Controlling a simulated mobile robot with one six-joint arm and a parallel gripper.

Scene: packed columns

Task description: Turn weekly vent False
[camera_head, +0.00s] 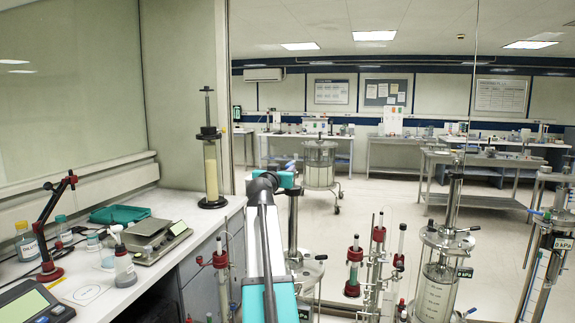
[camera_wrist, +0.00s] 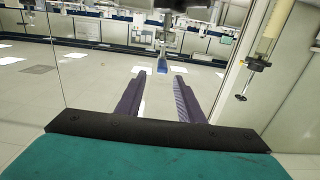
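No part marked as the weekly vent can be made out. A cream-filled column (camera_head: 211,172) stands on the left bench, with a dark top flange and a rod above; it also shows upside down at the right of the wrist view (camera_wrist: 272,28). A clear column with a steel head (camera_head: 436,285) and a "0 kPa" display stands at front right. Another column (camera_head: 541,272) with a "0 kPa" display is at the right edge. My gripper (camera_wrist: 159,73) is open and empty, raised in free air right of the cream-filled column. In the head view its fingers are small and partly hidden.
Smaller red-capped columns (camera_head: 354,265) stand close in front. A steel vessel (camera_head: 320,163) on a wheeled frame is behind. Open floor lies beyond.

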